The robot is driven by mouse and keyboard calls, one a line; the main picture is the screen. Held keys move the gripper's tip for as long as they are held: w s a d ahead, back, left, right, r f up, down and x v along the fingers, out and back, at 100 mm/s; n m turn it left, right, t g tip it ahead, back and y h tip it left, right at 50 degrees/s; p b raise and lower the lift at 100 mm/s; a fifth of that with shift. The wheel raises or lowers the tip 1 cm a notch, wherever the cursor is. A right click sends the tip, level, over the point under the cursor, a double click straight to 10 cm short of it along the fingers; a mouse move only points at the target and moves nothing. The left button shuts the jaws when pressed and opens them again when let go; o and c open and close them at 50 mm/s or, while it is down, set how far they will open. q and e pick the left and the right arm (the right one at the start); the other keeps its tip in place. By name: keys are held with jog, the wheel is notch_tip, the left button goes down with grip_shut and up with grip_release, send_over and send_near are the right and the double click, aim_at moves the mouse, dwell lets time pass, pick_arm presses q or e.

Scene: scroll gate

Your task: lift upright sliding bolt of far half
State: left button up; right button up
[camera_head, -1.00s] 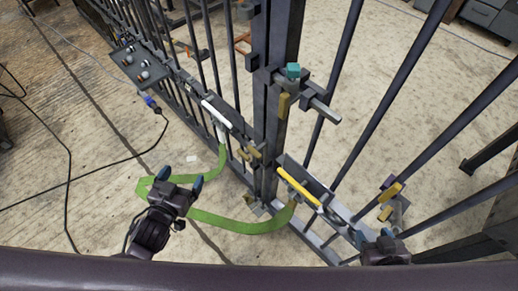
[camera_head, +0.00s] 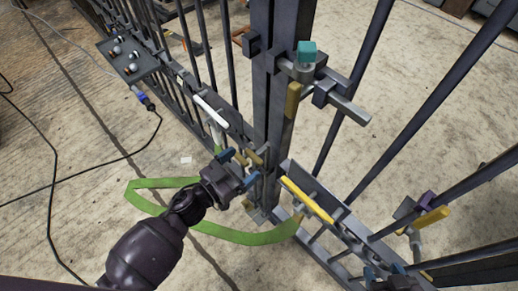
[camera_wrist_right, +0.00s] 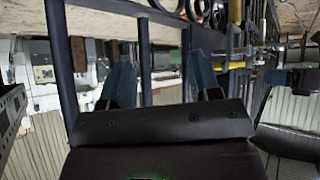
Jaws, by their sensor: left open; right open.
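The scroll gate's two dark barred halves meet at thick posts (camera_head: 268,100). Near the foot of the left half is a small brass-coloured bolt handle (camera_head: 252,157). My left gripper (camera_head: 245,164) is open, its blue fingertips close to this handle; I cannot tell whether the handle is between them. A pale upright piece (camera_head: 217,135) stands below the white bar on that half. My right gripper (camera_head: 384,270) is open at the lower right, partly cut off by the frame edge. In the right wrist view its fingers (camera_wrist_right: 162,75) are apart, with a gate bar behind them.
A yellow bar (camera_head: 306,198) and a white bar (camera_head: 211,109) lie along the gate halves. A latch with a teal knob (camera_head: 306,50) crosses the posts. A purple-and-yellow handle (camera_head: 432,219) is at right.

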aim_at(251, 158)
pick_arm(q)
jog(key=b+x, duration=0.1)
jog(key=x, duration=0.5)
jog(key=shift+f, duration=0.15)
jog(key=shift+w+d, duration=0.1)
jog(key=shift+d, duration=0.05)
jog(key=shift+w, duration=0.1)
pick_arm(e)
jog(key=shift+w+a+r, duration=0.15)
jog(key=shift+w+a, duration=0.05)
jog(key=shift+w, duration=0.3)
